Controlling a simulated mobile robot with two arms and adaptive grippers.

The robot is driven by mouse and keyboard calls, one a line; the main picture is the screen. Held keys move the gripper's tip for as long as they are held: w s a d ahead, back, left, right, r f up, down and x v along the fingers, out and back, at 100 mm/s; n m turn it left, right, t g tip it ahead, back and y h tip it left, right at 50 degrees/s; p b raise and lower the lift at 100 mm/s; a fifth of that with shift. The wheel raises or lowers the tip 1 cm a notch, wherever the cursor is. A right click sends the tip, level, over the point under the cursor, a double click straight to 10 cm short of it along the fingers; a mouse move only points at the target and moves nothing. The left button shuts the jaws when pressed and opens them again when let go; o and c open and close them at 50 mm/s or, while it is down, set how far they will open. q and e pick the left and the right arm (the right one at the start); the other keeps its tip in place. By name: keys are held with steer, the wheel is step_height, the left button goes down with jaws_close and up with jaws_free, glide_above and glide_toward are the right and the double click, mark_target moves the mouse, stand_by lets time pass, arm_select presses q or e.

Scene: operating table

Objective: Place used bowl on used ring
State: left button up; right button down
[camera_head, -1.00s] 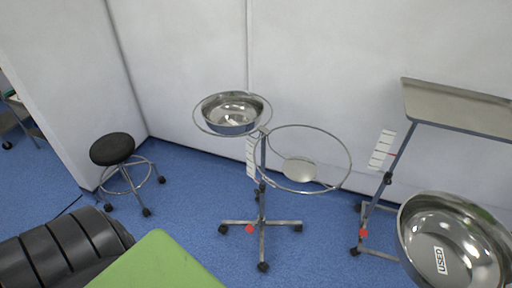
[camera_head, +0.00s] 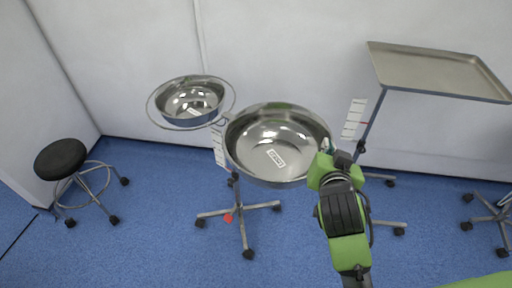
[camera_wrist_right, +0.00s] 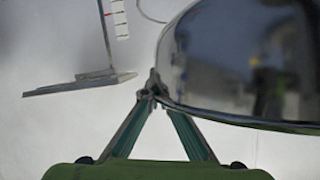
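The used bowl (camera_head: 272,142), a shiny steel basin with a white label inside, is in the middle of the head view, roughly level over the right side of the two-ring stand (camera_head: 241,222). My right gripper (camera_head: 327,148) is shut on the bowl's right rim. In the right wrist view its fingertips (camera_wrist_right: 151,88) meet at the rim of the bowl (camera_wrist_right: 235,65). The bowl hides the used ring almost entirely, so I cannot tell whether they touch. My left gripper is not in view.
A second steel bowl (camera_head: 190,101) sits in the left ring (camera_head: 152,108) of the same stand. A tray table (camera_head: 435,72) stands at the right, near my right arm. A black stool (camera_head: 61,158) stands at the left. Blue floor is free in front.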

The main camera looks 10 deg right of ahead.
mark_target(322, 133)
steer(key=shift+w+a, duration=0.1)
steer(key=x, duration=0.6)
steer(key=p+x, duration=0.1)
steer(key=x, duration=0.2)
steer(key=shift+a+f, duration=0.1)
steer(key=shift+a, duration=0.25)
steer(key=w+d+f, duration=0.1)
steer(key=w+f, duration=0.4)
steer(key=f, duration=0.4)
steer(key=shift+w+f, duration=0.2)
steer(key=shift+w, duration=0.05)
steer(key=shift+f, duration=0.1)
steer(key=c, duration=2.7)
jaws_free()
steer(key=shift+f, duration=0.1)
steer(key=o, duration=0.4)
